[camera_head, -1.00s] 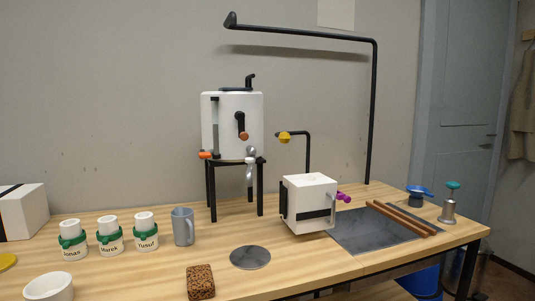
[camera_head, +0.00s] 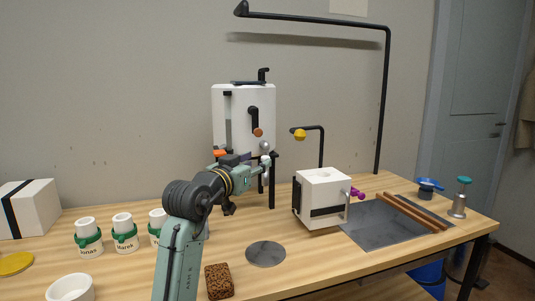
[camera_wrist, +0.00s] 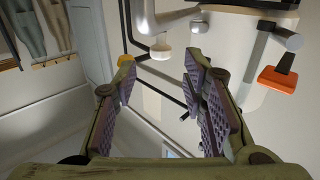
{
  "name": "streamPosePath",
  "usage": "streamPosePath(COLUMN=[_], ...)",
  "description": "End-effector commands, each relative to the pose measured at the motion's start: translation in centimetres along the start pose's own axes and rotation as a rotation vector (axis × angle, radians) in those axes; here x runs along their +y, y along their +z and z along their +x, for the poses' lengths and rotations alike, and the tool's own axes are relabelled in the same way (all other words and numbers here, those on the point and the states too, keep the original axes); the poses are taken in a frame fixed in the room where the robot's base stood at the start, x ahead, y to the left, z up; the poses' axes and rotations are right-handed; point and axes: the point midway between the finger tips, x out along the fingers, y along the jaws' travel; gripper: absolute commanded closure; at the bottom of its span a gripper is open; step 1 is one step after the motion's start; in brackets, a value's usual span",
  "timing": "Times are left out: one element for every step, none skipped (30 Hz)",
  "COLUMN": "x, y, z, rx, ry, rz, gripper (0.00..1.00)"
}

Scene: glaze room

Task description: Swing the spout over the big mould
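A white tank (camera_head: 230,112) stands on a black stand at the back of the table. Its pale metal spout (camera_wrist: 165,20) with a small rounded knob lies beyond the fingertips in the wrist view. My gripper (camera_wrist: 158,62) is open and empty, its fingers apart below the spout in that picture. In the head view my gripper (camera_head: 262,168) is at the front of the tank and partly covers the spout. A white block with a black band (camera_head: 323,190), seemingly a mould, sits right of the tank. A larger white banded block (camera_head: 40,205), seemingly the big mould, stands far left.
A black handle with an orange tip (camera_head: 256,122) is on the tank's front. A black bent pipe with a yellow knob (camera_head: 300,134) stands right of the tank. Named white bottles (camera_head: 123,235) stand left of my arm. A grey disc (camera_head: 266,254) and brown sponge (camera_head: 219,281) lie in front.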

Motion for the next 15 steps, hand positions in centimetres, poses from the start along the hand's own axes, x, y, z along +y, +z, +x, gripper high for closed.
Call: streamPosePath(x=[0.1,0.0,0.0,0.0,0.0,0.0,0.0,0.0,0.0,0.0,-0.1,-0.1,-0.1,-0.1,-0.1], y=[-0.3,-0.3,-0.3,-0.3,-0.3,-0.2,-0.3,-0.2,-0.2,-0.2,-0.2,-0.2,-0.1,-0.1,-0.1], z=[1.1,1.7,2.4,2.9,3.4,4.0,4.4,4.8,5.2,5.5,5.7,6.0,6.1,6.2,6.3], rx=[-0.003,-0.002,-0.002,-0.001,-0.001,-0.001,0.000,-0.001,0.000,0.001,0.002,0.001,0.001,0.001,0.002], ry=[0.001,0.000,0.000,0.000,0.000,0.000,0.000,0.000,-0.001,-0.002,-0.002,-0.003,-0.003,-0.003,-0.003], rz=[-0.001,-0.001,-0.001,-0.002,-0.002,-0.001,-0.001,-0.001,0.000,0.000,0.000,0.000,0.000,0.001,0.001], gripper=[0.61,0.61,0.61,0.61,0.61,0.61,0.61,0.61,0.61,0.61,0.61,0.61,0.61,0.61,0.61])
